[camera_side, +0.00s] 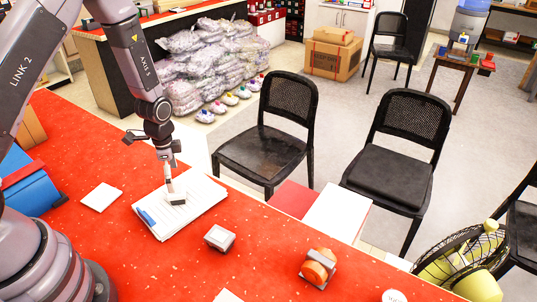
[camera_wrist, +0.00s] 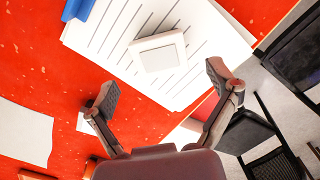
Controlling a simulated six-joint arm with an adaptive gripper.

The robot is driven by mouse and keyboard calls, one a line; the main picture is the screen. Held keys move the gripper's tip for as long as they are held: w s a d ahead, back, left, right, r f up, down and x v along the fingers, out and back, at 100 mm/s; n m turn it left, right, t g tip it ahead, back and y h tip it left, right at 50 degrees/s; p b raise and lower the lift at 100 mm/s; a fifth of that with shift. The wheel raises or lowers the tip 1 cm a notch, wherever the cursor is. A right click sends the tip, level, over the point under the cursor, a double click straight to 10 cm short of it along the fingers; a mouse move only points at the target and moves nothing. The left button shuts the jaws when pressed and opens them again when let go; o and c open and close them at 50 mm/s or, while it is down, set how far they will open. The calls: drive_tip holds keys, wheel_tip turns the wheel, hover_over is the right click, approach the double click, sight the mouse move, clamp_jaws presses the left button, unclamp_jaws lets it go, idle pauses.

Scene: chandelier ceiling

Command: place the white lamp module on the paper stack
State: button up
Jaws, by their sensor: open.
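The white lamp module (camera_side: 176,200) is a small square block with a pale top. It lies on the lined white paper stack (camera_side: 205,197), which has a blue piece (camera_side: 146,216) at one edge. In the wrist view the module (camera_wrist: 158,52) rests on the paper stack (camera_wrist: 112,24), inside its edges. My gripper (camera_side: 168,183) is just above the module in the side view. In the wrist view my gripper (camera_wrist: 162,85) has its fingers wide apart with nothing between the tips. The module sits just beyond the fingertips, and I see no contact.
On the red table are a white sheet (camera_side: 101,197), a small grey-white block (camera_side: 220,238) and an orange object (camera_side: 318,267). A blue box (camera_side: 27,181) stands at the left. Black chairs (camera_side: 265,150) stand past the table edge.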

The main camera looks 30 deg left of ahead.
drive_tip(key=s+d+r+n+t, duration=0.1)
drive_tip(key=s+r+n, duration=0.15)
drive_tip(key=r, duration=0.95)
drive_tip(key=s+d+r+n+t, duration=0.1)
drive_tip(key=s+r+n+t, duration=0.15)
drive_tip(key=r, duration=1.05)
drive_tip(key=s+r+n+t, duration=0.1)
drive_tip(key=s+r+n, duration=0.1)
drive_tip(key=s+r, duration=0.2)
drive_tip(key=s+d+r+n+t, duration=0.1)
drive_tip(key=s+r, duration=0.3)
drive_tip(key=s, duration=0.7)
drive_tip(key=shift+r+n, duration=0.25)
drive_tip(key=shift+n, duration=0.25)
